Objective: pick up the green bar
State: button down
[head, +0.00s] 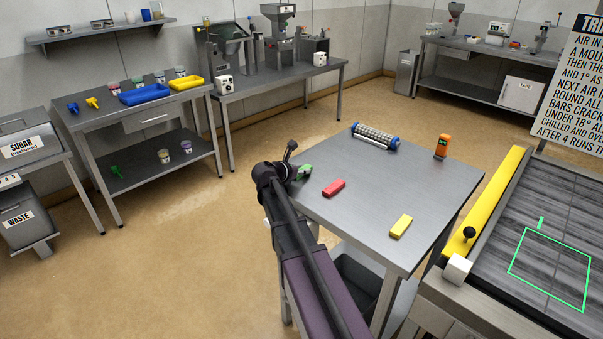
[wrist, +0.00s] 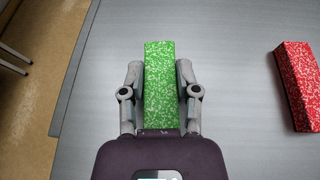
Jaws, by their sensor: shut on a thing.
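The green bar (wrist: 160,85) lies between the two fingers of my gripper (wrist: 160,82) in the wrist view, white-speckled and lengthwise along the fingers. My gripper is shut on it, one finger on each side. In the head view the green bar (head: 305,168) shows partly beside my gripper (head: 299,172), at the left edge of the steel table (head: 372,205). My arm hides part of it. I cannot tell whether the bar touches the table top.
A red bar (head: 334,188) lies right of the green bar and also shows in the wrist view (wrist: 298,84). A yellow bar (head: 401,226) lies nearer the front. A blue-ended roller (head: 375,137) and an orange device (head: 442,147) stand at the back. The table's middle is clear.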

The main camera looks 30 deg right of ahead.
jog(key=shift+r, duration=0.15)
notch_tip(320, 180, up, 4)
jog(key=p, duration=0.4)
jog(key=s+a, duration=0.1)
jog(key=s, duration=0.9)
jog(key=s+a+p, duration=0.1)
jog(key=s, duration=0.4)
jog(key=shift+s+a+r, duration=0.3)
jog(key=shift+s+a, duration=0.05)
jog(key=shift+s, duration=0.05)
